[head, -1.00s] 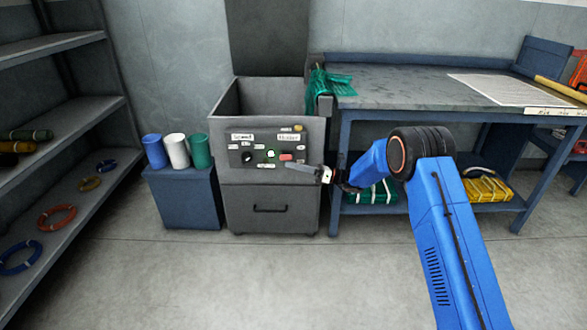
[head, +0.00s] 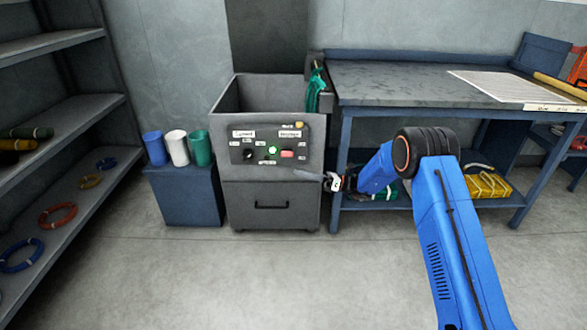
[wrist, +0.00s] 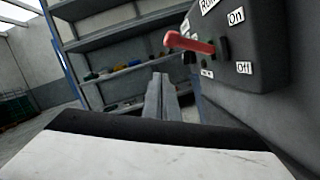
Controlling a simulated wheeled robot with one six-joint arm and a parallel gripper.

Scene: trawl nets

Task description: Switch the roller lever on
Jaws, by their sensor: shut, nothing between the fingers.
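The grey machine's dark control panel (head: 262,143) carries a red lever (head: 287,154) on its right side, with a lit green lamp (head: 272,150) and a black knob (head: 248,155) to its left. In the wrist view the red lever (wrist: 188,43) sticks out from the panel between an "On" label (wrist: 236,16) above and an "Off" label (wrist: 243,67) below. I cannot tell surely which one it points to. My gripper (head: 299,172) is shut and empty, just below and right of the lever. Its fingers (wrist: 160,82) show below and left of the lever, apart from it.
The machine's open bin (head: 268,92) rises above the panel, and a drawer (head: 270,204) sits below it.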

